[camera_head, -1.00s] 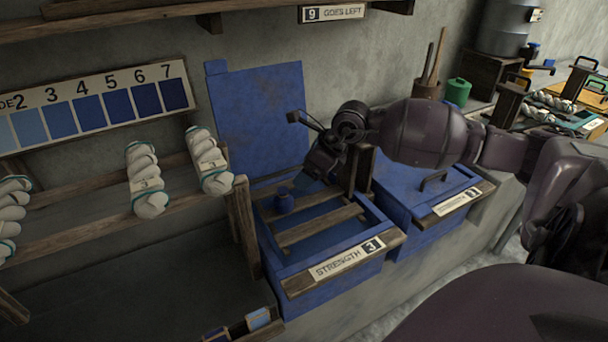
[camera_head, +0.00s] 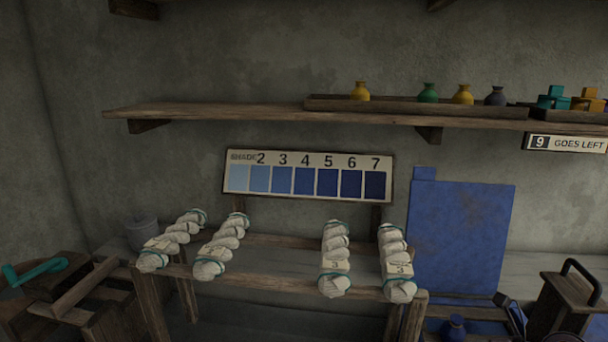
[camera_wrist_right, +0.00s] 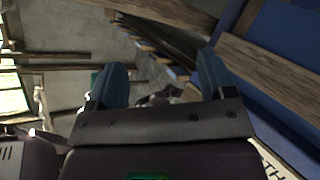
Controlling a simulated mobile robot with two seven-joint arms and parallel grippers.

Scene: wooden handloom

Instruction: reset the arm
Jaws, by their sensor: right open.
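My right gripper (camera_wrist_right: 157,88) is open in the right wrist view. Its two blue-padded fingers stand apart with nothing between them. In the head view only a small part of what looks like my right gripper (camera_head: 514,316) shows at the bottom right, beside a small dark blue jar (camera_head: 454,328). The rest of that arm is cut off by the frame's bottom edge. My left gripper is not in view.
Several white yarn skeins (camera_head: 336,262) lie on a wooden rack (camera_head: 280,283) below a shade chart (camera_head: 308,178). A raised blue lid (camera_head: 462,240) stands right of it. A wall shelf (camera_head: 230,112) holds coloured jars. A wooden beam (camera_wrist_right: 268,66) crosses near the right gripper.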

